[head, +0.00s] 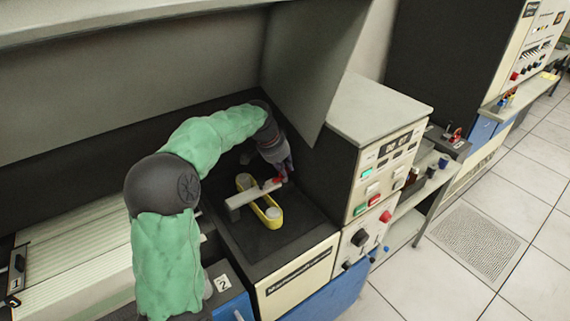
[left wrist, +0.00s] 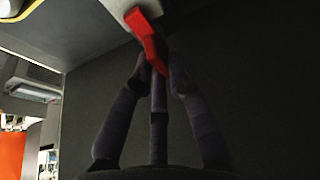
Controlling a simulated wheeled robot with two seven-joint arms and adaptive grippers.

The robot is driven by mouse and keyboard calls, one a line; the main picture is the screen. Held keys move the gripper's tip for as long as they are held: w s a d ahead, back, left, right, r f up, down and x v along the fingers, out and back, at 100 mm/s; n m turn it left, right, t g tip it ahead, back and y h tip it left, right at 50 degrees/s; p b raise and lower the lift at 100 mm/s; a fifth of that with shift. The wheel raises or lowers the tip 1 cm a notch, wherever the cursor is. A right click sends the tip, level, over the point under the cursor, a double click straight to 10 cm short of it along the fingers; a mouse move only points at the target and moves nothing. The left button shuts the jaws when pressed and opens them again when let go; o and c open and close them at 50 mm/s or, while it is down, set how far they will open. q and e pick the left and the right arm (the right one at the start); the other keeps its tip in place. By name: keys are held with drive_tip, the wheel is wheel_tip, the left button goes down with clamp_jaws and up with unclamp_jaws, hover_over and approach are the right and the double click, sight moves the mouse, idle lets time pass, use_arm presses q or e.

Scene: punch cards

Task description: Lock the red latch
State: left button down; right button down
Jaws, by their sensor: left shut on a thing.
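The red latch (left wrist: 148,38) is a red piece at the end of a pale bar in the left wrist view. In the head view the pale bar (head: 243,199) lies across a yellow oval frame (head: 265,216) on a dark top surface, and a bit of red (head: 277,181) shows at the bar's right end. My left gripper (head: 284,172) reaches down at that end. In the left wrist view its fingers (left wrist: 160,75) are closed around the red piece. The exact contact is dark there. My right gripper is in neither view.
A dark wall and grey side panel (head: 315,60) stand close behind my left gripper. A cream control box (head: 385,165) with buttons and knobs stands to the right. A ribbed pale panel (head: 75,255) lies to the left. Tiled floor is free at far right.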

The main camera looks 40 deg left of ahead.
use_arm(q)
drive_tip(key=shift+m, duration=0.4)
drive_tip(key=c, duration=1.2)
unclamp_jaws()
drive_tip(key=shift+r, duration=0.1)
drive_tip(key=v, duration=1.1)
drive_tip(key=shift+s+a+r, duration=0.25)
drive_tip(key=shift+r, duration=0.05)
